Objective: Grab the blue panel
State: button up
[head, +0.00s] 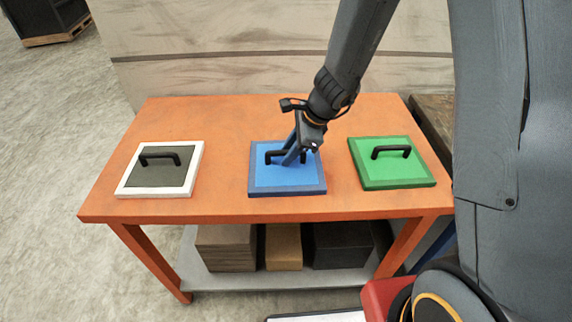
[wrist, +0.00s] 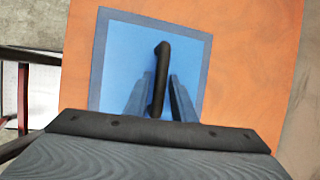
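The blue panel (head: 286,181) lies flat in the middle of the orange table, with a black handle (head: 273,157) standing up from it. In the wrist view the panel (wrist: 120,50) and its handle (wrist: 161,70) show just ahead of the gripper. My gripper (head: 289,158) is down at the handle. In the wrist view its two fingers (wrist: 158,95) stand on either side of the handle, with a small gap on each side. The gripper looks open around the handle.
On the orange table (head: 225,185), a black panel with a white border (head: 158,187) lies to the left and a green panel (head: 395,172) to the right, each with a black handle. Boxes (head: 283,250) stand on the lower shelf. Bare tabletop separates the panels.

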grip_shut()
dwell(1.4)
